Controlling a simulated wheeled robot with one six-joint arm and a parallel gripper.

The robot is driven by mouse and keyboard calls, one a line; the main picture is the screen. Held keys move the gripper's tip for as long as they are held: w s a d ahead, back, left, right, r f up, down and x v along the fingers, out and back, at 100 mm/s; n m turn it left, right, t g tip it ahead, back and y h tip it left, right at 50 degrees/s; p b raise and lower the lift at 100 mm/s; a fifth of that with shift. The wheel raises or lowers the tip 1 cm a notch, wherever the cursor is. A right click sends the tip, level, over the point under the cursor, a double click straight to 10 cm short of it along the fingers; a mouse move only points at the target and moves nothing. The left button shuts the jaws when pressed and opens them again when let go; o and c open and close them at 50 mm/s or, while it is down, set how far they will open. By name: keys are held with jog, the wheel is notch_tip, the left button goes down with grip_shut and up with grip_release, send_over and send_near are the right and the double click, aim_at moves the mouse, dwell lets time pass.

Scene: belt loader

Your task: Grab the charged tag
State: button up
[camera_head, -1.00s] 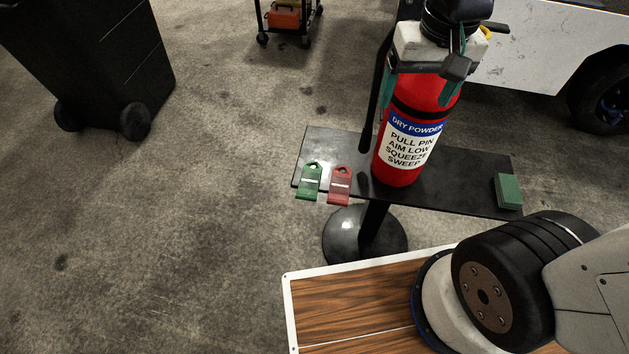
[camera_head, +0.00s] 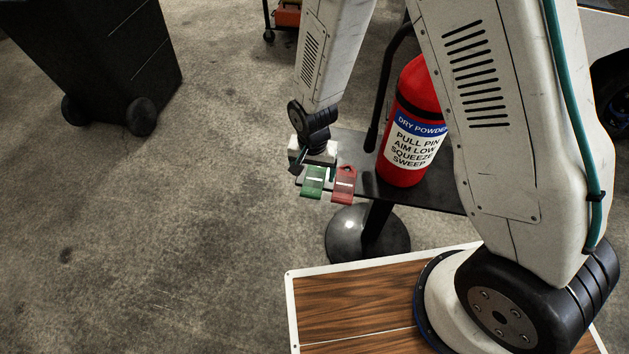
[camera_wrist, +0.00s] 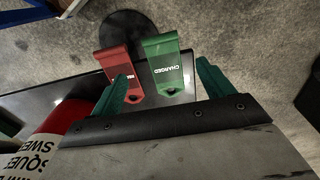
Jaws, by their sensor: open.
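The green charged tag (camera_head: 313,185) hangs over the front edge of a black shelf, at its left end. In the wrist view the green tag (camera_wrist: 166,66), with white lettering read upside down, lies between the two teal fingers of my gripper (camera_wrist: 162,72). The fingers are apart, one on each side, and nothing is gripped. The left finger is in the gap towards the red tag (camera_wrist: 113,66), which hangs beside the green one.
A red dry powder extinguisher (camera_head: 405,125) stands on the shelf (camera_head: 367,188) just right of the tags. A round black pedestal base (camera_head: 345,233) is below. A black wheeled bin (camera_head: 110,60) stands at the upper left. The floor to the left is clear.

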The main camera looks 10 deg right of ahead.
aim_at(312, 189)
jog(key=f, duration=0.7)
jog(key=shift+w+a+f, duration=0.1)
jog(key=shift+a+f, duration=0.1)
jog(key=shift+f, duration=0.15)
jog(key=c, duration=1.1)
